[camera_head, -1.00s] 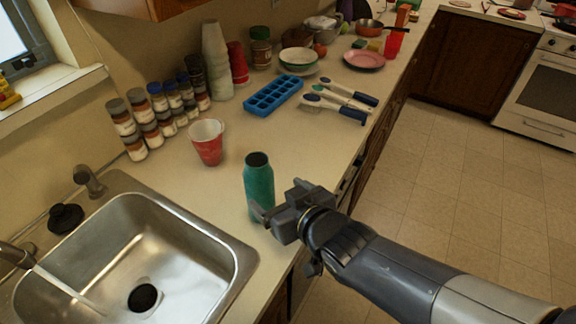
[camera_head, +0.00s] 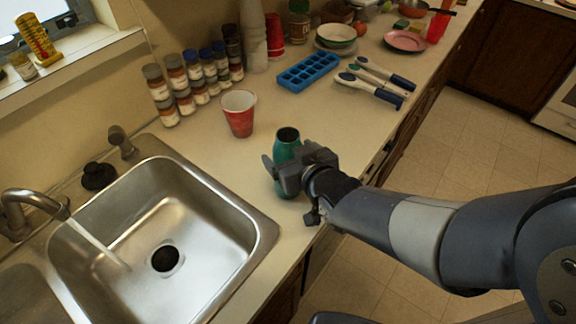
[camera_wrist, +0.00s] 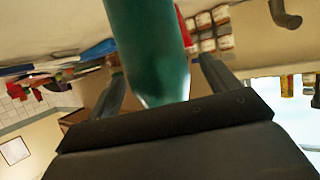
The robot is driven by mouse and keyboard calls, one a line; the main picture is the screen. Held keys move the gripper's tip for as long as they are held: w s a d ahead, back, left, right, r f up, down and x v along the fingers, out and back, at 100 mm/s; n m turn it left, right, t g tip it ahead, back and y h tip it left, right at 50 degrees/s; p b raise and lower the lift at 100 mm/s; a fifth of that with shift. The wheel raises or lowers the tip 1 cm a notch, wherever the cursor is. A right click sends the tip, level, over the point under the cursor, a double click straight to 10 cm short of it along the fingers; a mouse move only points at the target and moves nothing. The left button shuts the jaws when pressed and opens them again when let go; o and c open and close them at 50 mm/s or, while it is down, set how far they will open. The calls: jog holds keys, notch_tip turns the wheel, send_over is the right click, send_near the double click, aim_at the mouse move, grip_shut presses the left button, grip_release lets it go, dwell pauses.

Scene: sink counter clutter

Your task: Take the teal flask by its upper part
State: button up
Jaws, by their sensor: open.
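The teal flask (camera_head: 286,148) stands upright on the counter between the sink and the counter's front edge, its dark top facing up. In the wrist view the flask (camera_wrist: 148,50) fills the space between the two open fingers of my gripper (camera_wrist: 160,88), one finger on each side. Whether either finger touches it cannot be told.
A red cup (camera_head: 239,115) stands behind the flask. The steel sink (camera_head: 262,232) is at the left. A blue ice tray (camera_head: 308,72), several brushes (camera_head: 378,80) and a row of spice jars (camera_head: 161,95) are farther back. Bare counter lies around the flask.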

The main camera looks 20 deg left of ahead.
jog(key=shift+p+x, duration=0.3)
jog(key=shift+x, duration=1.45)
jog(key=shift+r, duration=0.15)
jog(key=shift+c, duration=0.2)
jog(key=shift+w, duration=0.1)
jog(key=c, duration=1.4)
